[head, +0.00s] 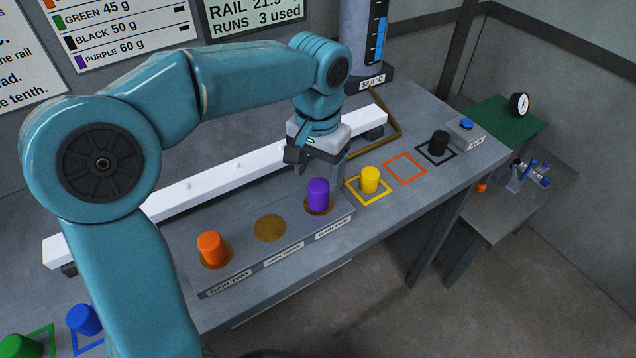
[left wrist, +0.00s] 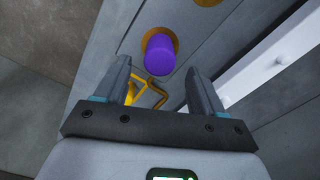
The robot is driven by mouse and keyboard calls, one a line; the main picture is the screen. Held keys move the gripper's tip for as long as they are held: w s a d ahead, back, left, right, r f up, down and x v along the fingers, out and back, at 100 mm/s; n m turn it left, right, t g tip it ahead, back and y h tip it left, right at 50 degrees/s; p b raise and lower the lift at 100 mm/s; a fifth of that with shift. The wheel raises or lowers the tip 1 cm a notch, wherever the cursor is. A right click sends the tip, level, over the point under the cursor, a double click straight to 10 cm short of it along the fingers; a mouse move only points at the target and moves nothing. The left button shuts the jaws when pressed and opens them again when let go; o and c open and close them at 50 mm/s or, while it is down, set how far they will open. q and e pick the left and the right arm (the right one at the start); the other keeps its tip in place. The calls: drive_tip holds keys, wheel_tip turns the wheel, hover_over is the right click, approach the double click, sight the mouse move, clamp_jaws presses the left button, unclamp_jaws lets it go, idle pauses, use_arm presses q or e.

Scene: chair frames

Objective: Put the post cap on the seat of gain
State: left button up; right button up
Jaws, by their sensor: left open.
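A purple cap (head: 318,195) stands upright on the round brown seat labelled GAIN FIVE. An orange cap (head: 210,248) stands on the seat labelled GAIN TWO. The seat between them (head: 270,228), labelled GAIN THREE, is bare. A yellow cap (head: 370,180) stands inside a yellow square outline. My left gripper (head: 322,172) is open and empty, pointing down just behind and above the purple cap. In the left wrist view the purple cap (left wrist: 160,55) shows ahead, between and beyond the open fingertips (left wrist: 157,80). My right gripper is not in view.
A long white rail (head: 215,183) runs behind the seats. An orange square outline (head: 404,168) is empty; a black cap (head: 438,143) stands in a black outline. Blue (head: 84,320) and green (head: 20,347) caps are at lower left. A gauge column (head: 368,40) stands behind.

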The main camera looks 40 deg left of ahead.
sight(318, 185)
use_arm(q)
wheel_tip(318, 185, up, 6)
drive_tip(key=shift+p, duration=0.35)
idle(0.4)
